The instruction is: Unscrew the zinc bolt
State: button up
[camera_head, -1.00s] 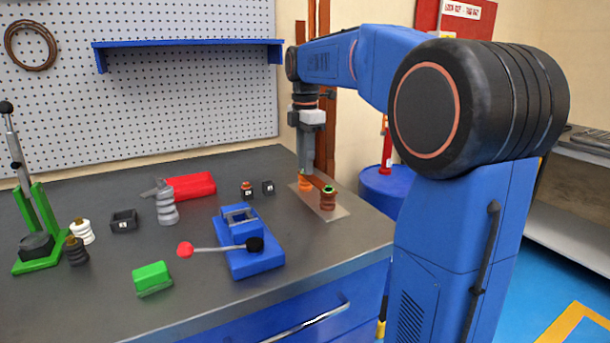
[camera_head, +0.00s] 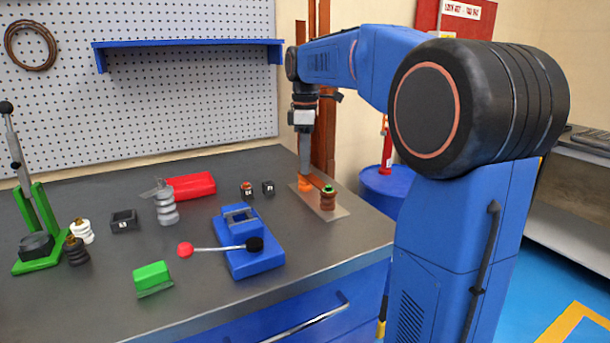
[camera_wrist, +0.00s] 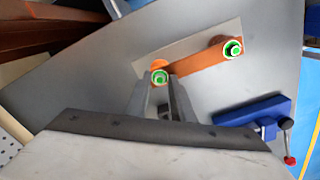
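Two bolts with green rings sit at the ends of a copper bar (camera_wrist: 199,68) in the wrist view. The near bolt (camera_wrist: 159,77) has a pale head, on the orange insulator (camera_head: 305,185). The far bolt (camera_wrist: 233,48) is on the brown insulator (camera_head: 328,198). Their metal is too small to tell surely. My gripper (camera_wrist: 160,83) points down at the near bolt, its fingertips close on either side of the head. Whether they touch it cannot be told. In the head view my gripper (camera_head: 304,176) stands upright over the orange insulator and hides its top.
The insulators stand on a pale plate (camera_head: 335,213) near the bench's right edge. A blue bender (camera_head: 252,262) with a red-knobbed lever is to the left. Wooden-brown bars (camera_head: 326,130) rise close behind my gripper.

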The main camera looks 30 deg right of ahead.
jog(key=m, duration=0.5)
dwell(0.4)
jog(key=shift+m, duration=0.6)
grip_shut()
